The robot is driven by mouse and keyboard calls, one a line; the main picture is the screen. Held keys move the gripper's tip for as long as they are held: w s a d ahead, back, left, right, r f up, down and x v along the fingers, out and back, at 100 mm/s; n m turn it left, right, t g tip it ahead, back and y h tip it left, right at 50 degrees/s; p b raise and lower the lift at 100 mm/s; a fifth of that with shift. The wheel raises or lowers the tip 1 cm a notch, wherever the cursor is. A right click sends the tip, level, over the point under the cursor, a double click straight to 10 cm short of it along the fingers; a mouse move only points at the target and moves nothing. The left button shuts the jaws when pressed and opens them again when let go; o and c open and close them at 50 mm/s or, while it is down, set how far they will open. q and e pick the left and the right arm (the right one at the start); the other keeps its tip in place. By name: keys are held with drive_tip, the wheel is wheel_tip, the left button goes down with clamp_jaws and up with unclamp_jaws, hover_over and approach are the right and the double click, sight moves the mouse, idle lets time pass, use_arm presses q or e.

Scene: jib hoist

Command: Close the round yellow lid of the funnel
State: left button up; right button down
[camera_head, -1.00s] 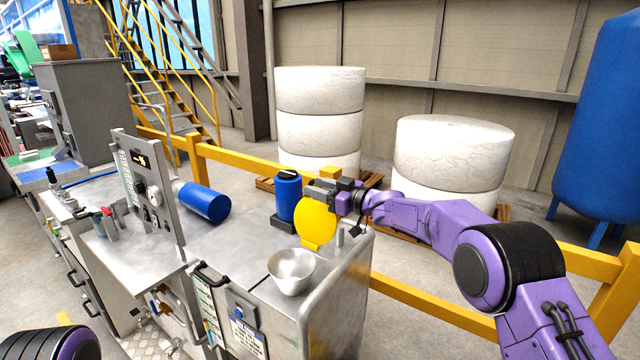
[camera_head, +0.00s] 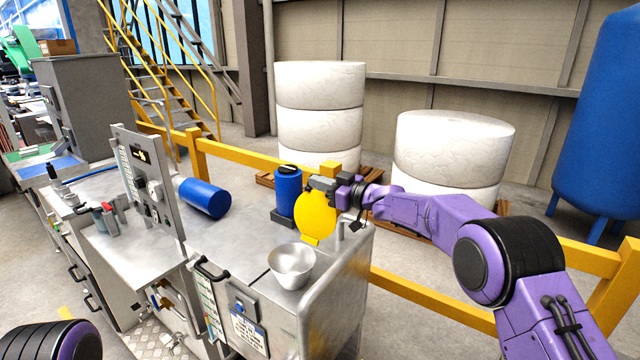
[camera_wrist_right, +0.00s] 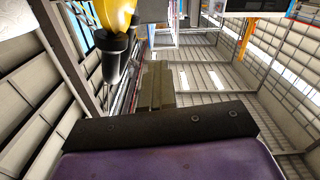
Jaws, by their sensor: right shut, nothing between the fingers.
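The round yellow lid (camera_head: 314,217) stands raised, nearly upright, behind the funnel (camera_head: 291,265), a metal bowl on the grey machine's top. The funnel's mouth is uncovered. My right gripper (camera_head: 322,184) is at the upper edge of the lid, on its far side as the head view shows it. It is shut and empty; whether it touches the lid I cannot tell. In the right wrist view the shut fingers (camera_wrist_right: 155,86) show in the middle, and a yellow shape is cut off at the top. My left gripper is out of view.
A blue canister (camera_head: 288,192) stands just left of the lid. A blue cylinder (camera_head: 204,198) lies farther left by the control panel (camera_head: 147,187). A short metal post (camera_head: 340,231) rises right of the lid. A yellow rail (camera_head: 424,309) runs behind the machine.

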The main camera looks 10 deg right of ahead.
drive_tip(key=c, duration=1.8)
unclamp_jaws()
drive_tip(key=o, duration=0.7)
drive_tip(key=shift+d, duration=0.1)
drive_tip(key=b+v, duration=0.4)
drive_tip(key=v, duration=0.6)
drive_tip(key=shift+s+d, duration=0.1)
drive_tip(key=shift+s, duration=0.1)
